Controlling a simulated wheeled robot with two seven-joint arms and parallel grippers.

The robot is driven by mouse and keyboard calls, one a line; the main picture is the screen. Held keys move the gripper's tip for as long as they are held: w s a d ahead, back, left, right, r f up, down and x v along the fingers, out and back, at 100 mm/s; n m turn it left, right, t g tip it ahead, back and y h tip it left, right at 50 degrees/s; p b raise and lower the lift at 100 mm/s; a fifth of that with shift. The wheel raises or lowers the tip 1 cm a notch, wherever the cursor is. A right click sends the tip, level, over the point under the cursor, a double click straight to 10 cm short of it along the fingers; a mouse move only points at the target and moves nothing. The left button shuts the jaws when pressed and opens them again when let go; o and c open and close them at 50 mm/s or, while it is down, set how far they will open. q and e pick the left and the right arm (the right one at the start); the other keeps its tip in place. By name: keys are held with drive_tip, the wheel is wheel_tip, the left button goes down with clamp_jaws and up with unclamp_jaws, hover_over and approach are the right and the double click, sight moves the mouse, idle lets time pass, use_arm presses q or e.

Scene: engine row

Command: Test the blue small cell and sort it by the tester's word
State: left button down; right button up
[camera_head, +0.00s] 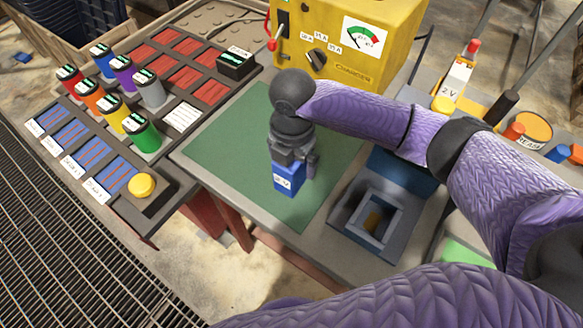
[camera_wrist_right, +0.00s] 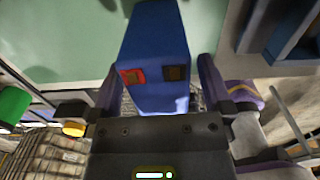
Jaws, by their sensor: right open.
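The blue small cell (camera_head: 286,179) stands on the green mat (camera_head: 240,145), with a white label on its front that is too small to read surely. My right gripper (camera_head: 292,158) is over it from above, fingers pointing down. In the right wrist view the blue cell (camera_wrist_right: 155,60) sits between the two spread purple fingers, with red and dark terminals showing on its near end. The right gripper (camera_wrist_right: 160,95) is open, with a finger on each side of the cell. My left gripper is out of view.
A yellow charger (camera_head: 350,45) with a dial stands behind the mat. A blue-grey socket box (camera_head: 375,215) is at its right. A rack at the left holds several coloured cylinders and a yellow button (camera_head: 142,185). A 2 V unit (camera_head: 455,80) stands at the far right.

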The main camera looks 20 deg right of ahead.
drive_tip(key=shift+f, duration=0.8)
drive_tip(key=shift+r, duration=0.1)
clamp_jaws()
